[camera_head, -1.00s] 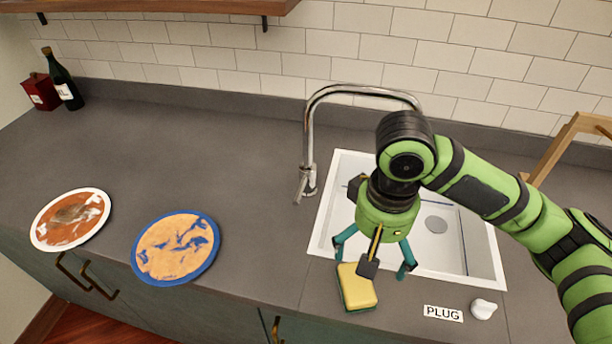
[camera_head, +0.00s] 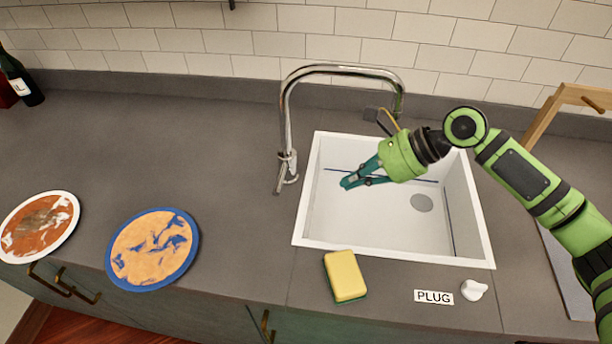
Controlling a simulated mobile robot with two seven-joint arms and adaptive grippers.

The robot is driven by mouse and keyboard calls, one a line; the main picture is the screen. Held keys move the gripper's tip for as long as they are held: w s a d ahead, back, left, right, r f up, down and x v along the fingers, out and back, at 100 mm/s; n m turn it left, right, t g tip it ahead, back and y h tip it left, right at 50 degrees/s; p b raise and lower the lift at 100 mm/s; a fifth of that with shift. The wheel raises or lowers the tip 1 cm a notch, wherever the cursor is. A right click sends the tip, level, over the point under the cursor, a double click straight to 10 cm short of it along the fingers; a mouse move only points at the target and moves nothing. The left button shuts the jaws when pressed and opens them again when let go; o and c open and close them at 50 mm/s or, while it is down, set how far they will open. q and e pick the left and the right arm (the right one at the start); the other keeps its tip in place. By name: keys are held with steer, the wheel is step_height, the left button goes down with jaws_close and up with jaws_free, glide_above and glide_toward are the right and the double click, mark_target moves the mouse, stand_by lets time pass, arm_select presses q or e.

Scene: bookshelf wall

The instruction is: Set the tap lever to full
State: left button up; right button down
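My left gripper is not in view.
A yellow sponge (camera_head: 345,275) lies at the sink's front edge. A PLUG label (camera_head: 433,297) and white knob (camera_head: 473,290) are to its right. A blue-rimmed dirty plate (camera_head: 152,250) and a white-rimmed one (camera_head: 38,228) lie left. A wooden rack (camera_head: 545,118) stands right.

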steer(key=shift+w+d+r+m+t, duration=0.1)
steer(key=shift+w+d+m+t, duration=0.35)
steer(key=shift+w+m, duration=0.45)
steer(key=shift+s, duration=0.2)
steer(key=p, duration=0.4)
glide_toward(283, 173)
steer(key=shift+s+a+f, duration=0.25)
steer(key=shift+a+f, duration=0.45)
steer(key=shift+f, duration=0.4)
steer(key=shift+s+a+f, duration=0.25)
steer(key=shift+a+f, duration=0.45)
steer(key=shift+f, duration=0.35)
steer(key=shift+s+a+f, duration=0.2)
steer(key=shift+a+f, duration=0.5)
steer(key=shift+f, duration=0.4)
